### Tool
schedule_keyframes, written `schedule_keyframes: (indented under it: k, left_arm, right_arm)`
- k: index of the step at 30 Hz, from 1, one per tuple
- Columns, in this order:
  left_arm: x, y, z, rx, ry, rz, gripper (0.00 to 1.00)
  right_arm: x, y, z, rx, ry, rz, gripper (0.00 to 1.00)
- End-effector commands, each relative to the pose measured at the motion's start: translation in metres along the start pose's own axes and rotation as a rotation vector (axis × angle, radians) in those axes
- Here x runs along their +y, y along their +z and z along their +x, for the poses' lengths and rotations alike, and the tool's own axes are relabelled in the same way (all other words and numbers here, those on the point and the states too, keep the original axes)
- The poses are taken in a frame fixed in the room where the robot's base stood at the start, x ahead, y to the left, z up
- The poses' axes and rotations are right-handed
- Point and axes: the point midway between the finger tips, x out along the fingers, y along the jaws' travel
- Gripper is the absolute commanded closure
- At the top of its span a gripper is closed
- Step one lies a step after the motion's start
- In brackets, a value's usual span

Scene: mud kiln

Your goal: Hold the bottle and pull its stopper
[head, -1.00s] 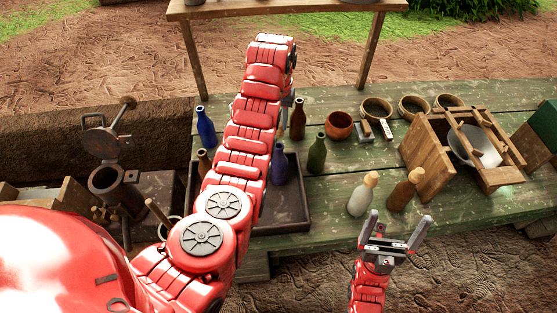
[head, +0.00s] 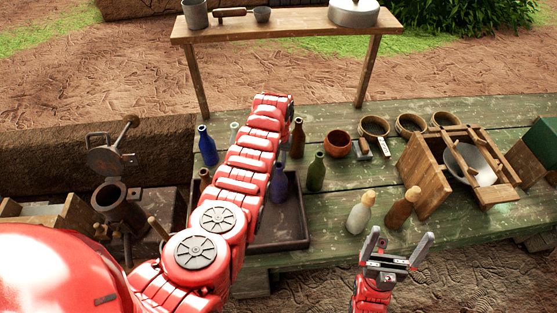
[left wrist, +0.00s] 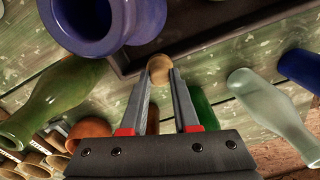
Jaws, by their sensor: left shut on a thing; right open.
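My left arm covers its own gripper in the head view. In the left wrist view my left gripper (left wrist: 161,78) is shut on a round, tan, cork-like stopper (left wrist: 159,67) at its fingertips. I cannot tell if a bottle is attached under it. Two bottles with tan stoppers stand at the table's front edge: a pale glass bottle (head: 360,216) and an amber bottle (head: 401,212). My right gripper (head: 401,243) is open and empty, just in front of them. A dark tray (head: 292,236) holds a blue bottle (head: 279,184); a green bottle (head: 316,173) stands at its right edge.
A brown bottle (head: 297,140) and another blue bottle (head: 207,148) stand farther back. Bowls, a clay pot (head: 338,144) and a wooden frame (head: 425,175) fill the right side. A raised shelf (head: 290,24) spans the back. The green table (head: 330,235) is partly bare at the front.

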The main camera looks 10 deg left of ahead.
Motion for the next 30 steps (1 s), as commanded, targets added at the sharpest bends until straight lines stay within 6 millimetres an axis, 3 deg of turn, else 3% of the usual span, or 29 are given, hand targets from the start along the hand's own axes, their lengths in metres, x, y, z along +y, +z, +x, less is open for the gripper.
schedule_keyframes:
  k: [15, 16, 20, 30]
  left_arm:
    - [0.001, 0.000, 0.013, 0.000, 0.000, 0.001, 1.00]
    - [0.001, 0.000, 0.011, 0.000, 0.000, 0.001, 0.66]
    - [0.001, 0.000, 0.010, 0.001, 0.001, 0.001, 0.42]
    - [0.001, 0.000, 0.007, 0.000, 0.001, 0.001, 0.41]
  right_arm:
    - [-0.001, 0.002, -0.012, 0.000, 0.000, 0.000, 0.00]
    - [-0.001, 0.002, -0.011, 0.000, 0.000, 0.000, 0.00]
    - [-0.001, 0.002, -0.010, 0.000, 0.000, 0.000, 0.00]
    - [0.000, 0.001, -0.007, 0.000, 0.000, 0.000, 0.00]
